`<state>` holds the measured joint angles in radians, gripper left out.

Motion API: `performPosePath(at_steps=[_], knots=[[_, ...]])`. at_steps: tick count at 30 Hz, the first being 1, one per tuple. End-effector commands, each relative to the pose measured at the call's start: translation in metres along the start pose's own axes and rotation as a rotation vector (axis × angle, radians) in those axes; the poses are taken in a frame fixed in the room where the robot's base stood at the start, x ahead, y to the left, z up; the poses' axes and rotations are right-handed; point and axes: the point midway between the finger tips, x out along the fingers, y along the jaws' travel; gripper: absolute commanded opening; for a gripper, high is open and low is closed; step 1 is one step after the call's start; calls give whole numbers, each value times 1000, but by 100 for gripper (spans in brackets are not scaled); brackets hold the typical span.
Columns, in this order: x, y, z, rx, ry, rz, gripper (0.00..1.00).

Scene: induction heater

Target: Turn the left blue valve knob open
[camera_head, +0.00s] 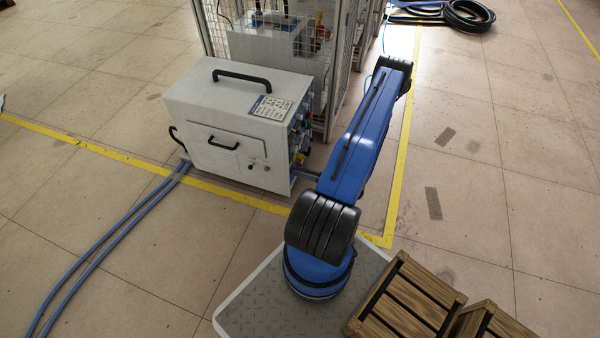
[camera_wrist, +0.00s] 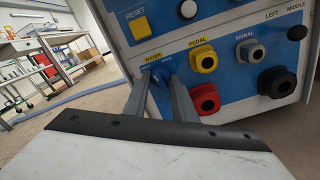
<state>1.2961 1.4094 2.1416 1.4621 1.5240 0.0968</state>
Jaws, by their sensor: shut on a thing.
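In the wrist view, a blue valve knob (camera_wrist: 160,72) sits on the blue-and-grey control panel below the label WATER. My gripper (camera_wrist: 161,84) reaches it with one grey finger on each side, and it is shut on the knob. The fingers hide part of the knob, and I cannot tell how far it is turned. In the head view, the heater (camera_head: 230,125) is a white box with black handles. Its connector panel faces right, and my blue arm stands close to it. The knob cannot be made out there.
A yellow connector (camera_wrist: 204,60), a red connector (camera_wrist: 206,98) and a grey connector (camera_wrist: 251,51) stick out right of the knob. A yellow button (camera_wrist: 140,29) is above it. Wooden crates (camera_head: 405,300) stand at the lower right. Blue hoses (camera_head: 110,245) lie on the floor at left.

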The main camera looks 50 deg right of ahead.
Motion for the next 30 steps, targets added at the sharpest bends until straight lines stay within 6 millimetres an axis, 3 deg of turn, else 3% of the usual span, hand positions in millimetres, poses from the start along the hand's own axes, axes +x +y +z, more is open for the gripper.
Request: performPosePath(at_steps=[30], knots=[[-1,0,1,908,-2,-3,2]])
